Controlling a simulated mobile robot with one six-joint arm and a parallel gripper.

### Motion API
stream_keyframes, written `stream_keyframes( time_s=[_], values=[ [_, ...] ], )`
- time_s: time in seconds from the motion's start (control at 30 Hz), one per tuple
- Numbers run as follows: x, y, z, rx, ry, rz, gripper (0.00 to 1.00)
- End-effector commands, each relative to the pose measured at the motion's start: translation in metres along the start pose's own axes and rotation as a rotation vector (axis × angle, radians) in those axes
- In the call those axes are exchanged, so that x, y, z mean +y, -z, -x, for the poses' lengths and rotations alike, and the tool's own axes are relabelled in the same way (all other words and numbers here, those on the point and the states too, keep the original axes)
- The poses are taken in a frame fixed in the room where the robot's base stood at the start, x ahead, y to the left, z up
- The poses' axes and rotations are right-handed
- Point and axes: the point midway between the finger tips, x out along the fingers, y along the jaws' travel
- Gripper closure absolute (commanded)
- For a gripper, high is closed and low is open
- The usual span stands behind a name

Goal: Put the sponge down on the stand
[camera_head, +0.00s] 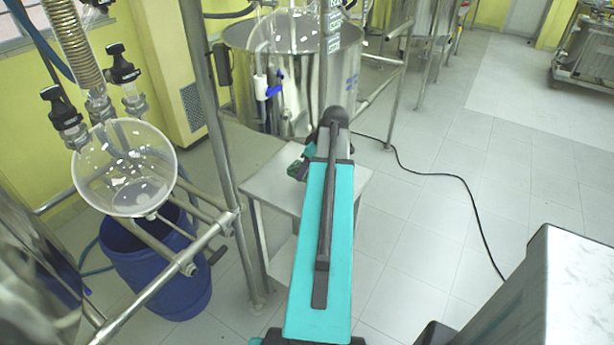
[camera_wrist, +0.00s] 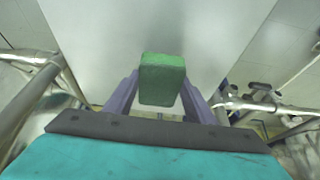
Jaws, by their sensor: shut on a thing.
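The sponge (camera_wrist: 162,80) is a green block in the wrist view, between the two purple fingers of my gripper (camera_wrist: 160,92). My gripper is shut on it and holds it over a plain grey-white surface. That surface is the top of the stand (camera_wrist: 95,30). In the head view the stand (camera_head: 275,185) is a small metal table in the middle, partly covered by my teal arm. I cannot tell whether the sponge touches the stand top.
A steel tank (camera_head: 345,60) stands behind the stand. A metal pipe frame (camera_head: 225,150), a glass vessel (camera_head: 125,180) and a blue barrel (camera_head: 165,280) are at the left. A black cable (camera_head: 450,175) lies on the floor at the right. A grey box-like unit (camera_head: 560,285) is at the lower right.

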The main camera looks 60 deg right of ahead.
Motion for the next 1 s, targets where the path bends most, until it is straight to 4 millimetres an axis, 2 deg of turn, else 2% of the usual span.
stream_keyframes(
  time_s=[0.27,0.73,1.0],
  values=[
    [0.000,-0.001,-0.002,0.000,0.001,0.000,0.72],
    [-0.001,-0.013,-0.031,0.000,0.001,0.000,0.72],
    [-0.001,-0.014,-0.033,0.000,0.000,0.000,0.72]
  ],
)
